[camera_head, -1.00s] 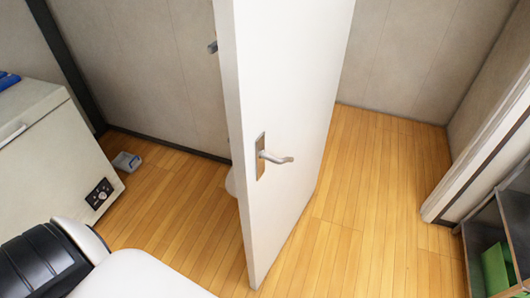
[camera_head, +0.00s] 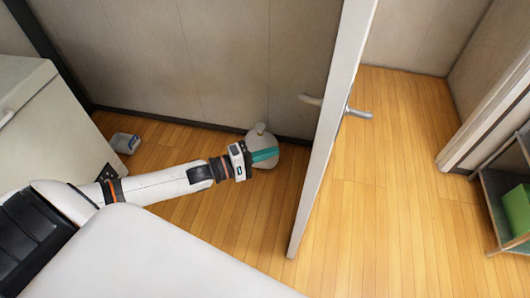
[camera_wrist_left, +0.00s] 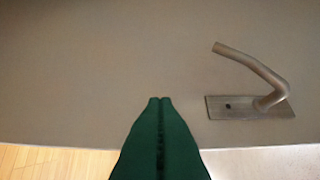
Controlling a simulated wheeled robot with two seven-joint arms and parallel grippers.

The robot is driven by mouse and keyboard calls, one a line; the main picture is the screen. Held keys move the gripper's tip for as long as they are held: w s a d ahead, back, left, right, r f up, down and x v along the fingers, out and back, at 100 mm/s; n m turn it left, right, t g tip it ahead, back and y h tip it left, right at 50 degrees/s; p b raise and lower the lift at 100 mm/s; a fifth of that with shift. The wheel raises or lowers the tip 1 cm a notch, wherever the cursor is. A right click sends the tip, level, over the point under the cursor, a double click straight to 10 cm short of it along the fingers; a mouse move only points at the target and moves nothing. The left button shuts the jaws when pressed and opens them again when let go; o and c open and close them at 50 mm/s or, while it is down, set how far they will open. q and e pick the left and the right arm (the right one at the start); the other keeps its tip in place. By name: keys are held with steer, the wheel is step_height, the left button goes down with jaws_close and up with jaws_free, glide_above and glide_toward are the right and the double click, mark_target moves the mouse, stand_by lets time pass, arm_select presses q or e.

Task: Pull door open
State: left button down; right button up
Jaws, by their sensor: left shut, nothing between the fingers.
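The white door (camera_head: 334,130) stands open and shows nearly edge-on in the head view. A metal lever handle (camera_head: 358,113) sticks out on its right side, and another lever handle (camera_head: 312,100) on its left side. My left gripper (camera_head: 265,155) is to the left of the door, apart from it in the head view, with its green fingers shut and empty. In the left wrist view the closed fingers (camera_wrist_left: 160,100) point at a flat grey-brown surface, with a lever handle (camera_wrist_left: 262,75) and its plate to their right, not touching. My right gripper is not in view.
A pale rounded object (camera_head: 261,132) stands on the floor behind my left gripper. A chest freezer (camera_head: 55,125) and a small grey-blue box (camera_head: 125,143) are at the left. A shelf (camera_head: 497,200) with a green item stands at the right. The floor right of the door is clear.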

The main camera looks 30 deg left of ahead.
arm_select(q)
steer(key=w+d+p, duration=0.1)
steer(key=w+d, duration=0.4)
steer(key=d, duration=0.2)
steer(key=shift+d, duration=0.25)
